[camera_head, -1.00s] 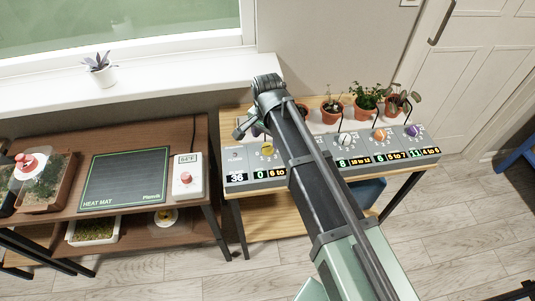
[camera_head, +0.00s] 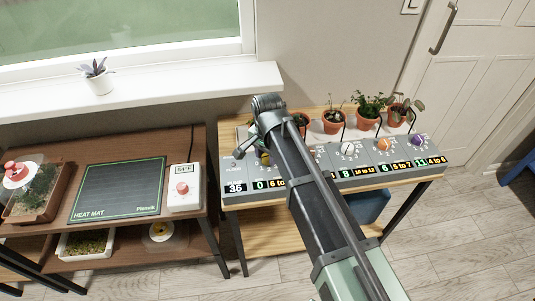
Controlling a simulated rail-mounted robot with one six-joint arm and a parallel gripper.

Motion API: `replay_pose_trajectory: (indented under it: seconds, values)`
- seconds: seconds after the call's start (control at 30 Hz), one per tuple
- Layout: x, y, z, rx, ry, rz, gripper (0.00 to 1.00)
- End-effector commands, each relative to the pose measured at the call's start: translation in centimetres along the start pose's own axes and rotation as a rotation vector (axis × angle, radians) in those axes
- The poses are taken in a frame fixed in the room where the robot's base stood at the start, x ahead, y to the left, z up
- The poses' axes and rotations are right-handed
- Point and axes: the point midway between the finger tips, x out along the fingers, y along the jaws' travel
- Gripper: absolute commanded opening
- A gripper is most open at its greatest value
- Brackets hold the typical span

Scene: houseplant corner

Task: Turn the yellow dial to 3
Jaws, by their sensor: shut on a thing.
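The yellow dial (camera_head: 265,159) sits near the left end of the grey control panel (camera_head: 287,172), mostly covered by my wrist and gripper. Its number marks are too small and covered to read its setting. The display below it (camera_head: 260,184) reads 0. My gripper (camera_head: 262,152) reaches down over the yellow dial and is shut on it. Its fingertips are largely hidden, and my arm crosses the panel just right of the dial.
A white dial (camera_head: 347,149), an orange dial (camera_head: 383,145) and a purple dial (camera_head: 417,140) sit farther right. Potted plants (camera_head: 334,122) stand behind. The heat mat (camera_head: 119,190) and a white control box (camera_head: 184,188) lie on the left table.

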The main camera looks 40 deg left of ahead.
Motion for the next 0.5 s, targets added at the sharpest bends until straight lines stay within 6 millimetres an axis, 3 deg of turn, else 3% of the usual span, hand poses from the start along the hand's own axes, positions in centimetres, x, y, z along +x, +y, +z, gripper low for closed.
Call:
replay_pose_trajectory:
  seconds: [0.27,0.5]
  values:
    - [0.01,0.01,0.00,-0.085,0.000,0.000,0.16]
    - [0.01,0.00,0.01,-0.261,0.000,0.000,0.16]
